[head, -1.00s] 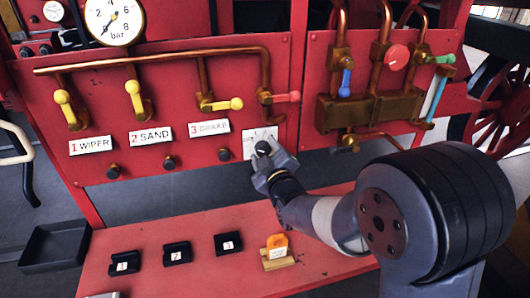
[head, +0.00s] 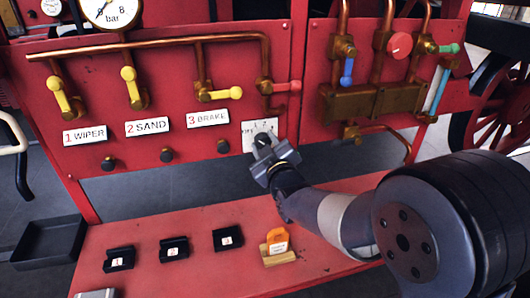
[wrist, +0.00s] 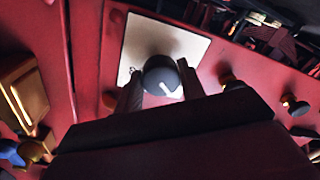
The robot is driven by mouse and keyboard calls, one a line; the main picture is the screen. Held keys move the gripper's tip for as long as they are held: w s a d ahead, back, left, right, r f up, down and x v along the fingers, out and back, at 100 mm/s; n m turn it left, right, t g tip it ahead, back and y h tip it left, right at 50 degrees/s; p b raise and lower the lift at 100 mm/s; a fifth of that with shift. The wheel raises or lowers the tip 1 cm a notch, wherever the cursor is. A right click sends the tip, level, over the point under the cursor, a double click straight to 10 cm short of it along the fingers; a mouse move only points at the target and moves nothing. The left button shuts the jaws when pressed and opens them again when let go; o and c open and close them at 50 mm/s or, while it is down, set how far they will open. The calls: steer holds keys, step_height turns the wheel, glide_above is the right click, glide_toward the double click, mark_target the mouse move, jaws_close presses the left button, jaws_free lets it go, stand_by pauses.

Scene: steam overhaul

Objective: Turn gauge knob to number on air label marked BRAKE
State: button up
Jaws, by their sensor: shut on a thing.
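The gauge knob (head: 263,141) is black and round, on a white dial plate (head: 272,127) with small numbers at the lower right of the left red panel. My gripper (head: 270,157) is at the knob. The label reading "3 BRAKE" (head: 208,118) is to the left of the dial plate. Labels "1 WIPER" (head: 85,135) and "2 SAND" (head: 148,126) are further left. Most of the dial's numbers are hidden or too small to read.
Yellow-handled valves (head: 128,75) and a red lever (head: 288,87) sit above the labels. Small black knobs (head: 167,155) line the panel below them. A red bench (head: 190,270) below carries black numbered blocks (head: 174,249) and an orange tag in a wooden stand (head: 277,243).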

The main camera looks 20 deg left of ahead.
steer(key=m+t+b, duration=0.1)
steer(key=m+b, duration=1.5)
steer(key=m, duration=0.1)
steer(key=shift+a+f+b, duration=0.1)
steer(key=shift+f+b, duration=0.05)
steer(key=shift+b, duration=0.25)
steer(key=m+b, duration=0.1)
steer(key=m, duration=0.4)
steer(key=shift+s+m+h, duration=0.1)
steer(key=shift+m+h, duration=0.2)
steer(key=shift+h, duration=0.1)
steer(key=o, duration=1)
